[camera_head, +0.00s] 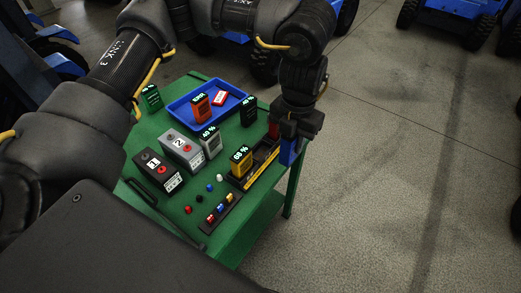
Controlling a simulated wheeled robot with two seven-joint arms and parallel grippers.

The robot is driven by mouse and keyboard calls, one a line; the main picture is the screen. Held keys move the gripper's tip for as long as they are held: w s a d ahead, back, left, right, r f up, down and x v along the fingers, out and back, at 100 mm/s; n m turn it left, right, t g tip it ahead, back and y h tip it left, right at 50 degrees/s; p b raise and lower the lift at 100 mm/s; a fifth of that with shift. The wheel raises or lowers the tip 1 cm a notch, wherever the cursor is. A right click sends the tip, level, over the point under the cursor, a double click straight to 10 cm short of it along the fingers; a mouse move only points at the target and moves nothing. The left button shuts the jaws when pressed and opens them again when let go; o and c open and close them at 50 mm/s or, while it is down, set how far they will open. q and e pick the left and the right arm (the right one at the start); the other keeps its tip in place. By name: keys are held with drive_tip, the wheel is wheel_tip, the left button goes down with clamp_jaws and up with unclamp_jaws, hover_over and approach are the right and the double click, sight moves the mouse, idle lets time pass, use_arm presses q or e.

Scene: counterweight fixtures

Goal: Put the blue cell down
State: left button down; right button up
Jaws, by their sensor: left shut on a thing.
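My left gripper (292,134) comes down from above at the right edge of the green table and is shut on the blue cell (289,153). The blue cell hangs below the fingers, upright, beside the far end of a dark rack with yellow trim (262,168). I cannot tell whether its lower end touches anything. A yellow cell (240,162) with a lit display stands at the rack's near end. A red piece (273,130) shows just left of the gripper, partly hidden. My right gripper is not in view.
A blue tray (178,107) holds an orange-red cell (201,106) and a red-and-white item (220,98). Black (249,111), grey (211,142) and green (151,97) cells stand around it. Two boxes marked 1 (158,172) and 2 (182,150) stand left. Small coloured pieces lie in front.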

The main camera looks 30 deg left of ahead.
use_arm(q)
drive_tip(key=w+a+f+p, duration=0.2)
drive_tip(key=w+a+f, duration=0.4)
drive_tip(key=a, duration=0.5)
wheel_tip(320, 180, down, 3)
drive_tip(key=shift+a+r, duration=0.1)
drive_tip(key=shift+a, duration=0.05)
drive_tip(key=f, duration=0.2)
drive_tip(key=f+p, duration=0.1)
drive_tip(key=shift+w+a+f, duration=0.2)
drive_tip(key=shift+a+f, duration=0.15)
drive_tip(key=shift+f, duration=0.05)
drive_tip(key=shift+f, duration=0.1)
drive_tip(key=shift+f, duration=0.15)
drive_tip(key=c, duration=1.1)
unclamp_jaws()
